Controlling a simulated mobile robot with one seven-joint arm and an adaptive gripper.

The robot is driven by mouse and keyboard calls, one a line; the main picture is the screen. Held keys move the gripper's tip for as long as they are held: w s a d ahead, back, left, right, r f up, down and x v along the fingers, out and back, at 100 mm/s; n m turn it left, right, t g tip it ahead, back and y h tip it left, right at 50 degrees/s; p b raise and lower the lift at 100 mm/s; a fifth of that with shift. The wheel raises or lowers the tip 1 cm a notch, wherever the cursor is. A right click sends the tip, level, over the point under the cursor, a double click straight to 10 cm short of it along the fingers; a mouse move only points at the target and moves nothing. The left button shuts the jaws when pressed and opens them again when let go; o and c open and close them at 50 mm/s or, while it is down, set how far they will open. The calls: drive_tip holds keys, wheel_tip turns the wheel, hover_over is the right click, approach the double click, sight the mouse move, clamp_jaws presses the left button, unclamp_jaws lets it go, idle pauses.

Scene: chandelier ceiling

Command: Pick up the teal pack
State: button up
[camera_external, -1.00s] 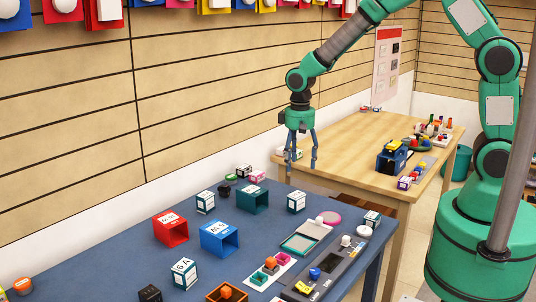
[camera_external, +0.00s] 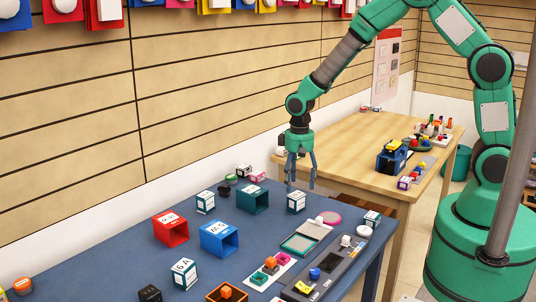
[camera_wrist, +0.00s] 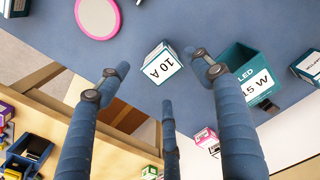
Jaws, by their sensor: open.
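A small white pack with teal edges, marked "10 A" (camera_wrist: 162,65), stands on the blue table. In the external view this pack (camera_external: 296,201) is just below my gripper (camera_external: 300,185). My gripper (camera_wrist: 155,80) is open, with its blue-grey fingers spread and nothing between them. The pack shows beyond the fingertips in the wrist view, close to the right one; I cannot tell the exact gap. Similar white-and-teal packs stand at the left (camera_external: 205,201), the front (camera_external: 184,273) and the right edge (camera_external: 372,218).
An open teal bin (camera_external: 253,199) marked "LED 15 W" in the wrist view stands left of the pack. Blue (camera_external: 219,239) and red (camera_external: 171,230) bins are farther left. A wooden table (camera_external: 345,135) stands behind.

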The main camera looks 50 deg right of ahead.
sight(297, 194)
drive_tip(key=shift+f, duration=0.35)
drive_tip(key=shift+w+f+b, duration=0.2)
drive_tip(key=shift+f+b, duration=0.65)
drive_tip(key=shift+f, duration=1.75)
drive_tip(key=c, duration=1.3)
